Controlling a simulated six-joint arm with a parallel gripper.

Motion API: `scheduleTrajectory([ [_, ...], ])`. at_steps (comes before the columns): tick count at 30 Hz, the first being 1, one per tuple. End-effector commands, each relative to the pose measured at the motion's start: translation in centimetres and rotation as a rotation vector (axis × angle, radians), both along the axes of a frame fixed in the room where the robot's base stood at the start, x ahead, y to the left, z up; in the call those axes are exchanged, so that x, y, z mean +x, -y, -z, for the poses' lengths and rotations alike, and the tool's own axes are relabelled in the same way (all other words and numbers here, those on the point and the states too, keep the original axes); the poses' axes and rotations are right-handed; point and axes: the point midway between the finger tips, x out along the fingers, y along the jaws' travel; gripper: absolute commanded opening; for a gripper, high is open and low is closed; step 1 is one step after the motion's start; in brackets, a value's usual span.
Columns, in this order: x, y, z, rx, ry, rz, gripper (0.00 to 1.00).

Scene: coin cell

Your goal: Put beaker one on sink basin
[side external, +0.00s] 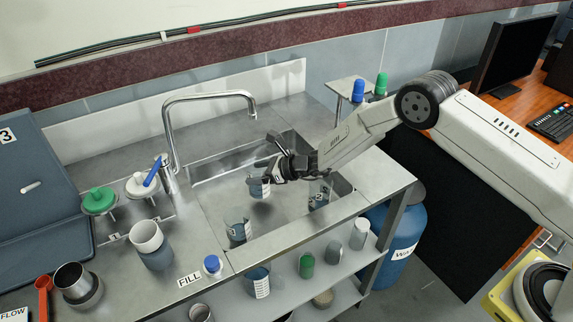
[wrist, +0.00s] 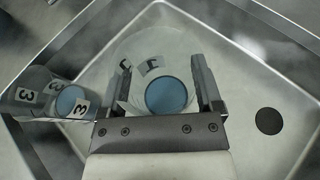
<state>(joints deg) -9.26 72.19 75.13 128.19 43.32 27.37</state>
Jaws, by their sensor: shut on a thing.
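My gripper (side external: 276,168) is shut on a clear beaker (side external: 259,187) with a white label and holds it upright above the sink basin (side external: 275,212). In the wrist view, the beaker (wrist: 168,96) sits between the two fingers of my gripper (wrist: 160,74), with a blue disc at its bottom; its label looks like a 1. Two other clear beakers stand in the basin: one marked 3 (side external: 240,232) at the near left, also in the wrist view (wrist: 52,98) at left, and one marked 2 (side external: 319,197) at the right. Whether the held beaker touches the basin floor is unclear.
A curved faucet (side external: 207,97) rises at the basin's back left. A dark drain (wrist: 268,121) shows on the bare basin floor.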

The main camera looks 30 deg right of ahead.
Motion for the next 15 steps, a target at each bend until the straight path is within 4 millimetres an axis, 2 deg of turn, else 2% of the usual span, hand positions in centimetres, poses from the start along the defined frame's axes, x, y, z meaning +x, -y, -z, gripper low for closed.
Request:
scheduleTrajectory([
  [9,0.1,0.0,2.7,0.001,0.001,0.000,0.13],
  [15,0.1,0.0,3.1,0.001,0.002,0.000,0.13],
])
